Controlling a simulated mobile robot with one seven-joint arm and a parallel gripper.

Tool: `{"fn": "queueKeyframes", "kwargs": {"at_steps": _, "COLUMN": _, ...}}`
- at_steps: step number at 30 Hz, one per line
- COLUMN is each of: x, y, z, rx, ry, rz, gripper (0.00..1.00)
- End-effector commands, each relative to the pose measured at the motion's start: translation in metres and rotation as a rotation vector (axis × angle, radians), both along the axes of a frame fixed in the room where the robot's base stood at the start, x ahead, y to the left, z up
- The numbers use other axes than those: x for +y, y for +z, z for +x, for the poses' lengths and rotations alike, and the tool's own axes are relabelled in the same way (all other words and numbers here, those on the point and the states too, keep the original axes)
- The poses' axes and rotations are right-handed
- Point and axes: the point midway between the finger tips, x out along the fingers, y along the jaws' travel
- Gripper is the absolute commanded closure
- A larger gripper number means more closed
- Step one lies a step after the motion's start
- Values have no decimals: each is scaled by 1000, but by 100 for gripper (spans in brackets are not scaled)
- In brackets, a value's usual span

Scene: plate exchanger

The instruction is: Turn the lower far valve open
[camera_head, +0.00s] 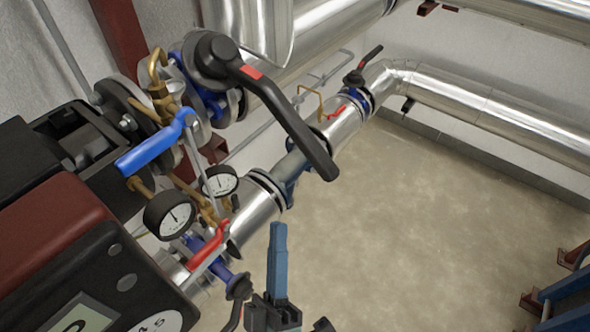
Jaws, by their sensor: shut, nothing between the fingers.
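My gripper (278,226) rises from the bottom middle, its blue fingers together and empty, over the floor. A valve with a black lever (369,58) sits on the far silver pipe, well above and right of my gripper; its lever tilts up to the right. A nearer valve has a long black lever (290,122) with a red mark, slanting down to the right. Another black handle (238,287) shows low, just left of my gripper; its lower end is cut off by the frame. I cannot tell for certain which one is the lower far valve.
A small blue lever (155,146), a red lever (208,250) and two gauges (169,215) crowd the left, beside a dark red and black device (62,240). Silver pipes (480,105) run along the walls. Blue framework (570,290) stands lower right. The middle floor is clear.

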Motion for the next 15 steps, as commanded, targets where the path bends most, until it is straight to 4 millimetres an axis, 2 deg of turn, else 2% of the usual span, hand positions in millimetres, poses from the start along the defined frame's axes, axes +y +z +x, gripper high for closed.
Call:
{"fn": "queueKeyframes", "kwargs": {"at_steps": 1, "x": 3, "y": -13, "z": -11, "rx": 8, "ry": -18, "rz": -15, "gripper": 100}}
{"fn": "queueKeyframes", "kwargs": {"at_steps": 2, "x": 4, "y": -16, "z": -16, "rx": 7, "ry": -27, "rz": -23, "gripper": 100}}
{"fn": "queueKeyframes", "kwargs": {"at_steps": 6, "x": 6, "y": -20, "z": -22, "rx": 2, "ry": -44, "rz": -39, "gripper": 100}}
{"fn": "queueKeyframes", "kwargs": {"at_steps": 11, "x": 5, "y": -5, "z": -6, "rx": -4, "ry": -45, "rz": -39, "gripper": 100}}
{"fn": "queueKeyframes", "kwargs": {"at_steps": 15, "x": 4, "y": 15, "z": 17, "rx": -5, "ry": -44, "rz": -38, "gripper": 100}}
